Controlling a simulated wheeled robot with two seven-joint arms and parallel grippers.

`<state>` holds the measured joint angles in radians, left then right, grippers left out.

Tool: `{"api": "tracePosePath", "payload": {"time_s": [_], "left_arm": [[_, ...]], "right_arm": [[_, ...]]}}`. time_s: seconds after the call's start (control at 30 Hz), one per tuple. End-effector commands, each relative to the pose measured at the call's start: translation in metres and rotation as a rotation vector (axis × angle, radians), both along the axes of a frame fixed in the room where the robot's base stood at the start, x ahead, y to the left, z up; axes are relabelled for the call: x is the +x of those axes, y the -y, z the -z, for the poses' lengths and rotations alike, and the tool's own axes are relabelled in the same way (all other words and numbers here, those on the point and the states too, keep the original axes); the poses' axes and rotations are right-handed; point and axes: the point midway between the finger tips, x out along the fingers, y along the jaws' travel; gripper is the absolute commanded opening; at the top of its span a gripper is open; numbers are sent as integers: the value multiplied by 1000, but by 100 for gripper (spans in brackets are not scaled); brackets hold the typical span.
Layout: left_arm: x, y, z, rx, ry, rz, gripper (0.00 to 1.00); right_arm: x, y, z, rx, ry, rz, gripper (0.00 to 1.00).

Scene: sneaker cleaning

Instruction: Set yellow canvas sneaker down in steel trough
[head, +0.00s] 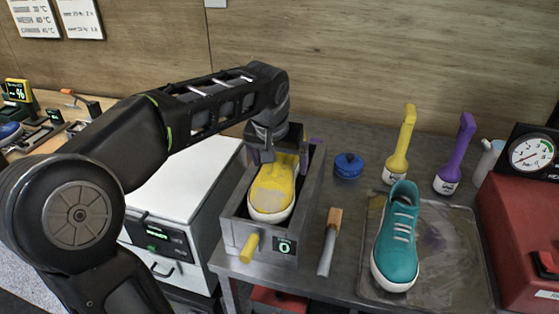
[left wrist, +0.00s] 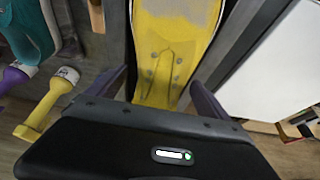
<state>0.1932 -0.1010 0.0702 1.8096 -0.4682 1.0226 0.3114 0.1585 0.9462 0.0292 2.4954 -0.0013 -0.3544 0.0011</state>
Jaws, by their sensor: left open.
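The yellow canvas sneaker (head: 273,190) sits inside the steel trough (head: 235,228), its pale toe toward the front wall. In the left wrist view the sneaker (left wrist: 172,45) lies straight ahead, between the trough walls. My left gripper (head: 274,155) is over the heel end of the sneaker at the trough's back. Its fingers (left wrist: 168,95) are spread, one on each side of the shoe, with gaps visible. The sneaker's underside and the trough floor are hidden. My right gripper is not in view.
A teal sneaker (head: 397,240) stands on a stained tray (head: 450,262) to the right. A wooden-handled tool (head: 329,243) lies beside the trough. A white cabinet (head: 185,185) is left.

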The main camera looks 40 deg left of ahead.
Motion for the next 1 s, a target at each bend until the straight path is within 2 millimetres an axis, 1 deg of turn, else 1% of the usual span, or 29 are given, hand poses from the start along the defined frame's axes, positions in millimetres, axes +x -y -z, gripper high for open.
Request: {"api": "tracePosePath", "payload": {"time_s": [0.17, 0.23, 0.37, 0.47, 0.7, 0.8, 0.9, 1.0], "left_arm": [[0, 0, -1, 0, 0, 0, 90], [0, 0, -5, 0, 0, 0, 90], [-3, 1, -14, 1, 4, 0, 90], [-9, 4, -29, 0, 5, 1, 90], [-27, 10, -76, 0, 5, 0, 90], [-34, 13, -93, 0, 4, 0, 90], [-39, 14, -105, 1, 3, -1, 90], [-42, 15, -112, 0, 2, -1, 90]], "right_arm": [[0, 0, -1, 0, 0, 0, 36], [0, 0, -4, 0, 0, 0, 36], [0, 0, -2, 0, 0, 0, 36], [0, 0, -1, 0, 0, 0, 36], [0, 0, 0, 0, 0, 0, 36], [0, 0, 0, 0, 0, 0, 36], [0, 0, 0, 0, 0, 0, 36], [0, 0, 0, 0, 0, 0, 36]]}}
